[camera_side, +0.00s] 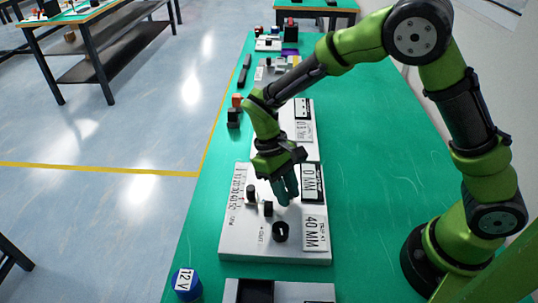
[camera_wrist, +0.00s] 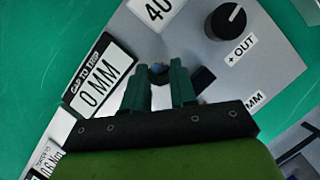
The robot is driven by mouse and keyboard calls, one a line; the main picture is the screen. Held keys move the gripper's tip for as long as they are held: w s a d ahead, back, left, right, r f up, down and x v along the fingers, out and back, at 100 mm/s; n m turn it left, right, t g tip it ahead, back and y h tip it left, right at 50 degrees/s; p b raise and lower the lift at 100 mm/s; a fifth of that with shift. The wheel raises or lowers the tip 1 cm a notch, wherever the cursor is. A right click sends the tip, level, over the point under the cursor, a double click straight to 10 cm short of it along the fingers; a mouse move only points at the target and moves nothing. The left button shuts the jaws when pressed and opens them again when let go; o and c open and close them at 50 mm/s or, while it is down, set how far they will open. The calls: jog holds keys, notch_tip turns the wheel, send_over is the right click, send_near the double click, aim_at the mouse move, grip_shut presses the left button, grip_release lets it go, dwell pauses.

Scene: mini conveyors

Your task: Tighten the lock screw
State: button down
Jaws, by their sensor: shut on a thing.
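My gripper (camera_side: 286,194) is lowered over the white panel (camera_side: 244,242), between its dark knobs and the black display reading 0 MM (camera_side: 311,183). In the wrist view, the two green fingers of my gripper (camera_wrist: 160,80) are shut around a small dark round part with a bluish top, which looks like the lock screw (camera_wrist: 157,69). The fingers hide most of it, and the side view does not show it. A black block (camera_wrist: 203,79) sits close beside the right finger.
A round black knob (camera_side: 280,231) is at the panel's near part; it also shows beside the + OUT label (camera_wrist: 228,20). Two smaller dark parts (camera_side: 268,208) (camera_side: 251,191) stand left of my gripper. A blue 12 V cylinder (camera_side: 186,284) is at the table's left edge.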

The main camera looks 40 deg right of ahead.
jog(key=m+y, duration=0.1)
jog(key=m, duration=0.2)
jog(key=shift+d+m, duration=0.15)
jog(key=shift+m, duration=0.25)
jog(key=m+y, duration=0.1)
jog(key=m, duration=0.2)
jog(key=shift+m+t+y, duration=0.3)
jog(key=shift+y, duration=0.1)
jog(key=m+t+y, duration=0.1)
jog(key=m, duration=0.2)
jog(key=shift+s+d+m, duration=0.1)
jog(key=shift+d+m, duration=0.05)
jog(key=shift+m, duration=0.15)
jog(key=shift+m+t+y, duration=0.3)
jog(key=shift+m+t, duration=0.3)
jog(key=shift+m, duration=1.2)
jog(key=c, duration=0.9)
grip_release()
jog(key=v, duration=1.7)
jog(key=shift+s+d, duration=0.15)
